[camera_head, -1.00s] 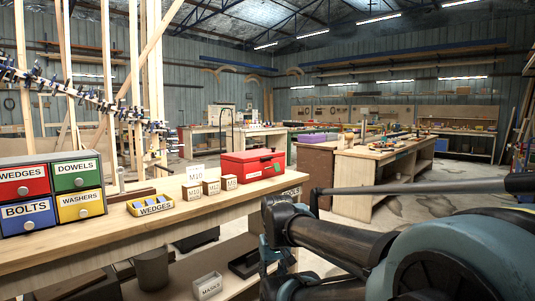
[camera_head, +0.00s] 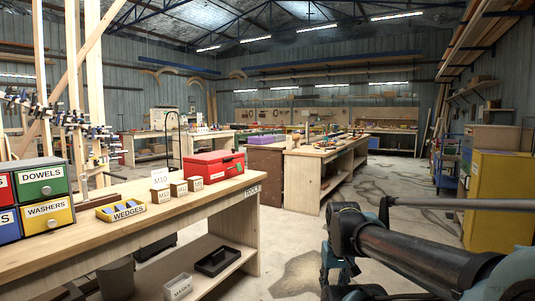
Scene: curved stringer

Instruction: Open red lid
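A red toolbox with a red lid (camera_head: 213,158) stands near the far right end of the wooden workbench. Its lid is shut. My arm comes in from the lower right, with dark links and blue-grey joints. My gripper (camera_head: 340,272) seems to be the part hanging below the arm's front joint, partly cut off by the lower edge. It is to the right of the bench, well apart from the red toolbox. I cannot tell whether its fingers are open or shut, and nothing held by it shows.
Small M10 boxes (camera_head: 179,188), a yellow wedges tray (camera_head: 121,210) and a coloured drawer unit (camera_head: 45,197) stand on the bench (camera_head: 85,246). A second workbench (camera_head: 310,183) is behind. A yellow cabinet (camera_head: 497,199) is at right. Bare floor lies between.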

